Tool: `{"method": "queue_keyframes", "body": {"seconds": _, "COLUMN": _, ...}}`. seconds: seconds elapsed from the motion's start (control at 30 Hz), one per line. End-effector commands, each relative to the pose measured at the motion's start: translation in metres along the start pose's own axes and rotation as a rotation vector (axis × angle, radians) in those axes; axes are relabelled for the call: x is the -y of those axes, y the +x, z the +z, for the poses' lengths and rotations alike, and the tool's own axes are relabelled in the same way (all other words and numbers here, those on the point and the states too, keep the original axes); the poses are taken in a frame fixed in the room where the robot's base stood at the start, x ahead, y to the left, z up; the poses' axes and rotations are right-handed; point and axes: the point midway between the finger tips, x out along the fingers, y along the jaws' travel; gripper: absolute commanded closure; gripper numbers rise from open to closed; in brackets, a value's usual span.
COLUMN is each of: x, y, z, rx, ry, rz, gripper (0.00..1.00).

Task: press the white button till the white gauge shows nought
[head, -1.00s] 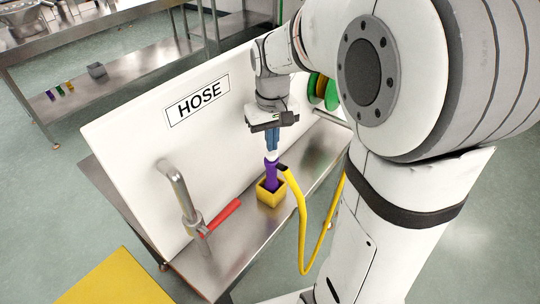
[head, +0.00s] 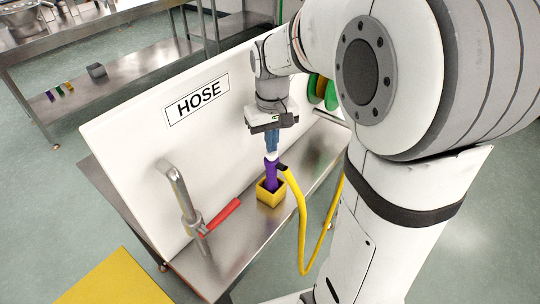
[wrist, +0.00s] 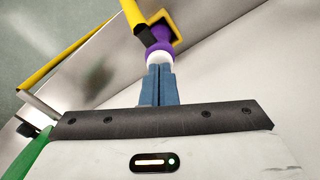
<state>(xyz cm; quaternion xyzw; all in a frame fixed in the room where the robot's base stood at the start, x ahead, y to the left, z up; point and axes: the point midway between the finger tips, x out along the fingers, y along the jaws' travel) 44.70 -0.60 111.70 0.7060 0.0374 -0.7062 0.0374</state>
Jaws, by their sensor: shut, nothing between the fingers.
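A purple nozzle-like body (head: 271,174) stands upright in a yellow square holder (head: 270,197) on the metal bench; it also shows in the wrist view (wrist: 160,36). A small white piece (head: 271,156) sits at its top, probably the white button, and it also shows in the wrist view (wrist: 159,57). My gripper (head: 271,150) has its blue fingers shut and pointing down, right at the white piece. In the wrist view the fingertips (wrist: 159,68) overlap its edge; I cannot tell whether they press it. I cannot make out a white gauge in either view.
A yellow hose (head: 302,220) runs from a black fitting beside the purple body down off the bench. A metal pipe with a red lever (head: 223,214) stands at left. A white panel marked HOSE (head: 198,100) rises behind. Green and yellow reels (head: 330,94) are at right.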

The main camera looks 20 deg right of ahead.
Motion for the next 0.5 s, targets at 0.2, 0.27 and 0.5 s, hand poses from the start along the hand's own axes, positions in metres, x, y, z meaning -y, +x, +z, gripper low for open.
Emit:
{"method": "queue_keyframes", "body": {"seconds": 0.2, "x": 0.0, "y": 0.0019, "z": 0.0, "rx": 0.0, "ry": 0.0, "rz": 0.0, "gripper": 1.0}}
{"method": "queue_keyframes", "body": {"seconds": 0.27, "x": 0.0, "y": 0.0026, "z": 0.0, "rx": 0.0, "ry": 0.0, "rz": 0.0, "gripper": 1.0}}
{"method": "queue_keyframes", "body": {"seconds": 0.5, "x": 0.0, "y": 0.0056, "z": 0.0, "rx": 0.0, "ry": 0.0, "rz": 0.0, "gripper": 1.0}}
